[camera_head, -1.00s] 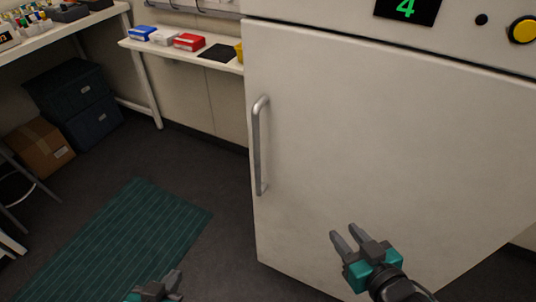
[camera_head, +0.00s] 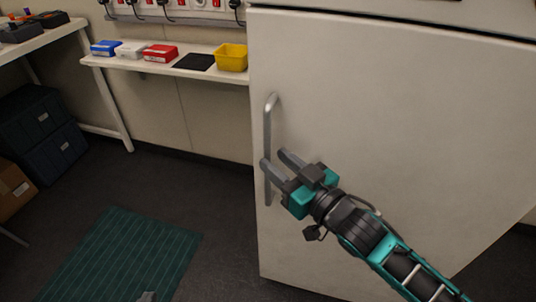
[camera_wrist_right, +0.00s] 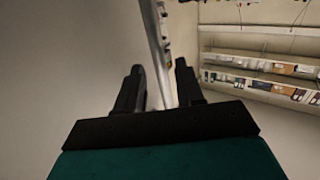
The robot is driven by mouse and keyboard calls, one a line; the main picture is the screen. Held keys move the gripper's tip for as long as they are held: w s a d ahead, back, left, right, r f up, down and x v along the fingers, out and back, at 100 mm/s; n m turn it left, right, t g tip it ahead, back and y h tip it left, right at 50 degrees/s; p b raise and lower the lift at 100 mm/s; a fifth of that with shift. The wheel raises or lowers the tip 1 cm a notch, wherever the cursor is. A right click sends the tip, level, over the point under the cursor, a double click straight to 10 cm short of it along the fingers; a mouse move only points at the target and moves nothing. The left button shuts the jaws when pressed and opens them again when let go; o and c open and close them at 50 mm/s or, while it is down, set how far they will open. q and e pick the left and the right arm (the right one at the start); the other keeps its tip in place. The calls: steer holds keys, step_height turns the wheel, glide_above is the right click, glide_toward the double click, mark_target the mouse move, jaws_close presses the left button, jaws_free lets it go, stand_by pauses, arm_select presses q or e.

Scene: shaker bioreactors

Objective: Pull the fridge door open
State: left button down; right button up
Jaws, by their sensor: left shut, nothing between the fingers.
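The fridge door (camera_head: 400,140) is a large off-white panel and looks closed. Its vertical metal bar handle (camera_head: 268,120) is near the door's left edge. My right gripper (camera_head: 273,157) is open at the handle's middle, one finger to the left of the bar and one to the right. In the right wrist view the handle (camera_wrist_right: 158,45) runs between the two open fingers (camera_wrist_right: 160,75), with gaps beside it; I cannot tell if either finger touches it. Of my left gripper (camera_head: 148,296), only a small fingertip shows at the bottom edge, low and away from the door.
A wall shelf (camera_head: 150,66) with blue, white, red and yellow boxes (camera_head: 231,57) is left of the fridge. Dark storage boxes (camera_head: 40,130) stand at far left.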

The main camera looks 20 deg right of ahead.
mark_target(270, 157)
steer(key=shift+x, duration=1.8)
jaws_close()
